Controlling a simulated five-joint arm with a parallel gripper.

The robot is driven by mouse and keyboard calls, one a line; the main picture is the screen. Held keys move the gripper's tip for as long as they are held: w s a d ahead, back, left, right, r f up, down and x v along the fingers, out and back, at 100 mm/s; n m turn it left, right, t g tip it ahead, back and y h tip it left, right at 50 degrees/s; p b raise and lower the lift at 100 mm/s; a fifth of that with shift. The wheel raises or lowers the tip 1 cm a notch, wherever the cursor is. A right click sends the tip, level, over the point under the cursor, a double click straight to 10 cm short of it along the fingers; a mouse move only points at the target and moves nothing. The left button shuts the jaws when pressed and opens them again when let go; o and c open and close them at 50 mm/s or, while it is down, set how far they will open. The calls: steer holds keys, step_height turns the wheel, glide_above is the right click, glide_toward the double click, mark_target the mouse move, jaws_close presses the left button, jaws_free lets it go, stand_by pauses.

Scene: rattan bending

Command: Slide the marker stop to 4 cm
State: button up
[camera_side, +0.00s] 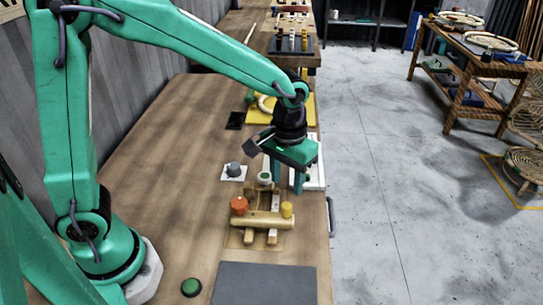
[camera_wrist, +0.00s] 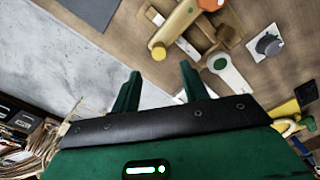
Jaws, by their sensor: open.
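A tan bar (camera_side: 262,220) lies across a wooden jig (camera_side: 249,237), with an orange-red knob (camera_side: 239,205) at its left and a small yellow piece (camera_side: 287,210) at its right. I cannot tell for sure which part is the marker stop; the yellow piece may be it. No centimetre marks are readable. My gripper (camera_side: 286,178) is open and empty, pointing down, above and behind the jig's right end. Its two fingers also show in the wrist view (camera_wrist: 160,88), apart with nothing between.
A white part with a green disc (camera_side: 264,178) stands just behind the jig. A grey knob on a white plate (camera_side: 234,171) is to its left. A dark grey mat (camera_side: 265,283) and a green button (camera_side: 191,287) lie in front. The bench's right edge is close by.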

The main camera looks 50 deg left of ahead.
mark_target(287, 206)
steer(key=shift+d+f, duration=0.1)
steer(key=shift+f, duration=0.15)
steer(key=shift+f, duration=3.8)
